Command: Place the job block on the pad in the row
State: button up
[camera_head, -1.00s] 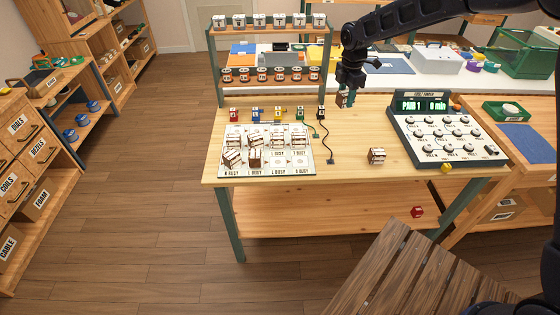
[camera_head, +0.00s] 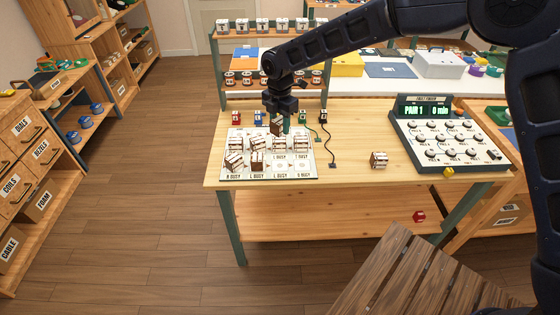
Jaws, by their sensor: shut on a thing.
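My gripper (camera_head: 279,118) hangs over the upper middle of the white board (camera_head: 222,172) and is shut on a small brown and white block (camera_head: 276,128). The held block is partly hidden by the fingers and looks a little above the board; I cannot tell whether it touches anything. The board has printed pads in rows, with "BUSY" labels along the front. Several brown and white blocks (camera_head: 234,161) stand on its left and middle pads. Pads at the right of the front row (camera_head: 302,165) are bare.
Another brown and white block (camera_head: 379,159) lies on the bare wood right of the board. A black cable (camera_head: 328,145) lies beside the board. A rack (camera_head: 262,93) stands behind. A red piece (camera_head: 419,216) is on the lower shelf.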

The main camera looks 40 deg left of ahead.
aim_at(280, 133)
notch_tip(280, 133, down, 16)
jog(key=shift+f, duration=0.1)
dwell(0.5)
jog(key=shift+f, duration=0.2)
jog(key=o, duration=1)
jog(key=shift+r, duration=0.1)
notch_tip(280, 133, up, 12)
jog(key=shift+r, duration=0.1)
